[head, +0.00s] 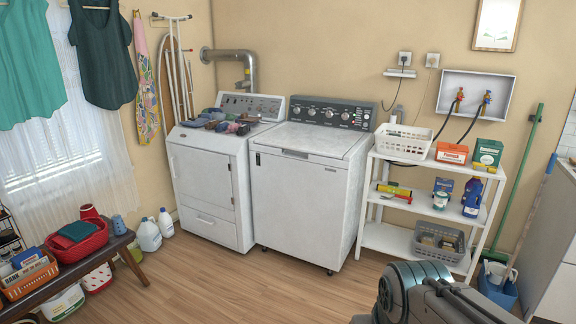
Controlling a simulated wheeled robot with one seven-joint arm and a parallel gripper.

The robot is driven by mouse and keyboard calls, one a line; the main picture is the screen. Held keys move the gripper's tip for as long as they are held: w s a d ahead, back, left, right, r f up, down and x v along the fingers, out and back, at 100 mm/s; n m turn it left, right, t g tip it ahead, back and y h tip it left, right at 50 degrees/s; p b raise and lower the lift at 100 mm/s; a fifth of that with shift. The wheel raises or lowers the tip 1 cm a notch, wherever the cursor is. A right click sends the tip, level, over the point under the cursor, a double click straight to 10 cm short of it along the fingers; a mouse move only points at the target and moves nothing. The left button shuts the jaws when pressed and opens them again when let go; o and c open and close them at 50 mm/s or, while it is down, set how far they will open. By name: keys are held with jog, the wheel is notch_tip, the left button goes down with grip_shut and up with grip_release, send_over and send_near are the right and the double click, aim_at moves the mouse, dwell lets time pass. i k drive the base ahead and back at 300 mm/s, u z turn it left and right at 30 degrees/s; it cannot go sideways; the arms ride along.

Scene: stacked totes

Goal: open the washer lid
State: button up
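The washer (300,205) is the white top-loading machine in the middle of the head view, with a dark control panel (330,112) at its back edge. Its flat white lid (318,139) lies shut on top, and nothing rests on it. A small dark mark shows at the upper left corner of the washer's front. My arm shows as grey links at the bottom right, well in front of the washer and apart from it. My gripper is not in view.
A white dryer (205,185) stands left of the washer with several folded clothes on top. A white shelf (425,186) with baskets, boxes and bottles stands close at the right. A wooden bench (70,275) holds baskets at the lower left. The wood floor (240,285) in front is clear.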

aim_at(330, 143)
jog(key=i, duration=2.85)
jog(key=u, duration=0.25)
